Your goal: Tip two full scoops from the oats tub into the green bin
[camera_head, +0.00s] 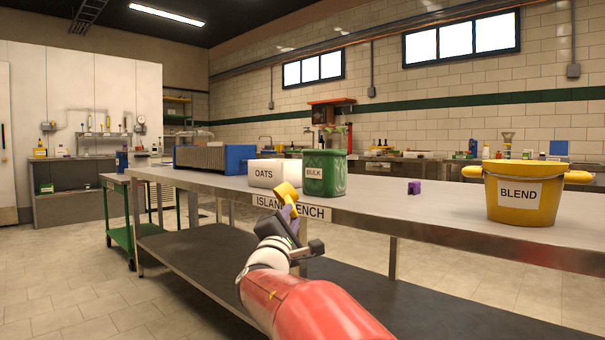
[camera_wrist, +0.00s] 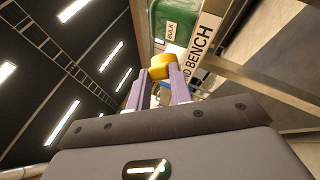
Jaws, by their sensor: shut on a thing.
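The white oats tub (camera_head: 266,174), labelled OATS, stands on the island bench (camera_head: 385,203). The green bin (camera_head: 324,180), labelled BULK, stands just right of it and also shows at the top of the wrist view (camera_wrist: 178,18). My gripper (camera_head: 291,210) is shut on a yellow scoop (camera_head: 287,192), at the bench's front edge before the tub and bin. In the wrist view the purple fingers of my gripper (camera_wrist: 158,80) are on either side of the yellow scoop (camera_wrist: 162,64). I cannot see whether the scoop holds oats. The insides of tub and bin are hidden.
A yellow bucket (camera_head: 518,204) labelled BLEND stands at the bench's right. A small purple block (camera_head: 414,188) lies between it and the bin. A blue-ended ribbed box (camera_head: 210,158) stands left of the tub. A green cart (camera_head: 122,236) is at the bench's left end.

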